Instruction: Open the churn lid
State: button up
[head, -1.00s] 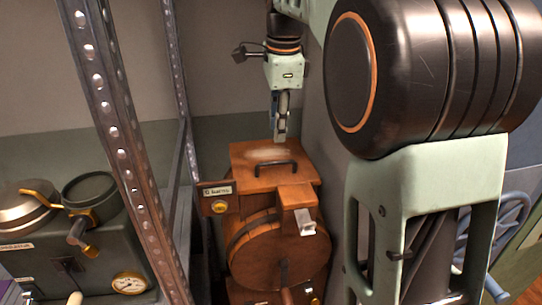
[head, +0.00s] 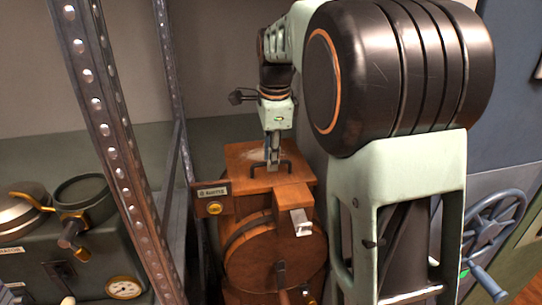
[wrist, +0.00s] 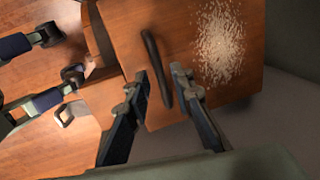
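The wooden churn (head: 262,255) stands upright with its square lid (head: 240,160) flat on top. A dark bar handle (head: 287,168) is fixed on the lid, and it also shows in the wrist view (wrist: 157,70). My gripper (head: 272,168) points down at the lid, right at the handle. In the wrist view my gripper (wrist: 159,72) is open, with a finger on each side of the handle and gaps visible between. A pale powdery patch (wrist: 220,45) lies on the lid. The fingertips partly hide the handle in the head view.
A perforated metal shelf post (head: 105,140) stands left of the churn. Beyond it is a dark green machine (head: 70,250) with a gauge. A labelled wooden plate (head: 213,198) juts from the churn's left side. A blue handwheel (head: 490,225) is at the right.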

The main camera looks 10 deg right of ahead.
grip_shut()
